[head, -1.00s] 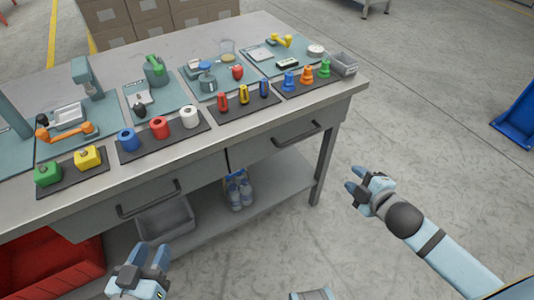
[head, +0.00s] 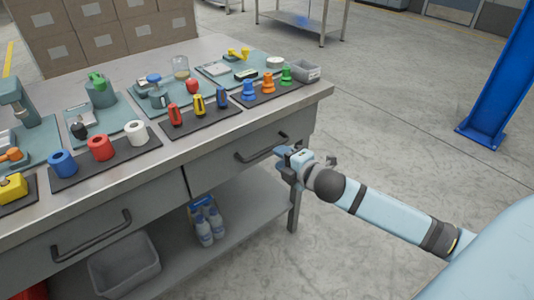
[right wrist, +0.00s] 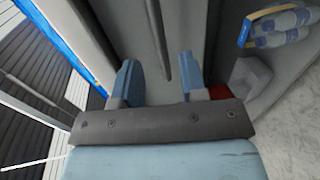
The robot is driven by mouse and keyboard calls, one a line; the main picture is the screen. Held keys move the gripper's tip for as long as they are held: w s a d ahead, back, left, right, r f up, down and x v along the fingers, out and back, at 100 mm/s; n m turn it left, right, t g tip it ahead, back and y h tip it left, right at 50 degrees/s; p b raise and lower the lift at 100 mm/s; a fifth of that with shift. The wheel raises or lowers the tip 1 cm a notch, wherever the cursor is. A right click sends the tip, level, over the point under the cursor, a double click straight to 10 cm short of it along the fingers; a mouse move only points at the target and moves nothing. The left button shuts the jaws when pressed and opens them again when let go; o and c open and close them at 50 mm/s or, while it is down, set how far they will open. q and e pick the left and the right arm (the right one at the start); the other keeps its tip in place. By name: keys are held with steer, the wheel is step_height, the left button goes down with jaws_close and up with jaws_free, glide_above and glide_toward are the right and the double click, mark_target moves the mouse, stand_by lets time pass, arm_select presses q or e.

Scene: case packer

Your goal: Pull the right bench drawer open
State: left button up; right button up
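The right bench drawer (head: 218,168) is a grey front under the worktop, and it looks shut. Its dark bar handle (head: 258,154) runs across the front. My right gripper (head: 284,157) is at the right end of this handle, just in front of the drawer. In the right wrist view the two blue fingers of my right gripper (right wrist: 158,82) are apart with nothing between them. The dark handle bar (right wrist: 158,42) lies ahead of the gap, roughly in line with it. Contact with the handle does not show. My left gripper is out of view.
The left drawer with its handle (head: 92,238) is beside it. Bottles (head: 208,222) and a grey bin (head: 124,266) are on the lower shelf. The worktop (head: 170,155) holds several tools and coloured parts. The floor right of the bench is clear up to a blue post (head: 497,85).

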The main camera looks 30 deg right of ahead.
mark_target(269, 151)
steer(key=b+x, duration=0.1)
steer(key=x, duration=0.5)
steer(key=shift+w, duration=0.25)
jaws_close()
